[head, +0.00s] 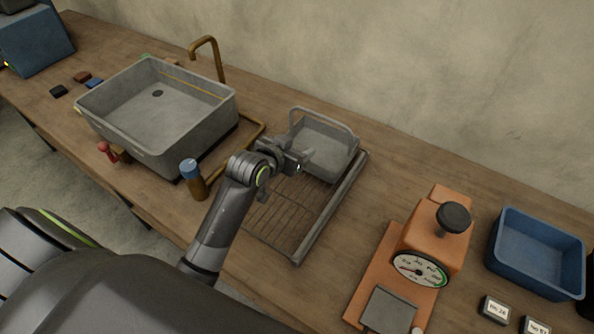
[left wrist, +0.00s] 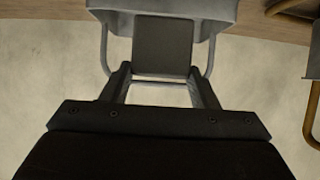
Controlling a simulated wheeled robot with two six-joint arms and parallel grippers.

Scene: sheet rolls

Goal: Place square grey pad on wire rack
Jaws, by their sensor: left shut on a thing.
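The square grey pad (left wrist: 162,47) is dark grey and sits between the two fingertips of my left gripper (left wrist: 161,76) in the left wrist view. In the head view my left gripper (head: 299,164) is over the back part of the wire rack (head: 283,211), next to a grey tray. The pad cannot be made out clearly there. The rack has thin brown bars and a pale rail; its front half is bare. My arm hides part of its left side. My right gripper is not in view.
The grey tray (head: 328,142) with a wire handle stands at the rack's back end; it also shows in the left wrist view (left wrist: 108,19). A grey sink (head: 190,133) and a blue-capped bottle (head: 193,180) are left. An orange scale (head: 432,236) and blue bin (head: 538,256) are right.

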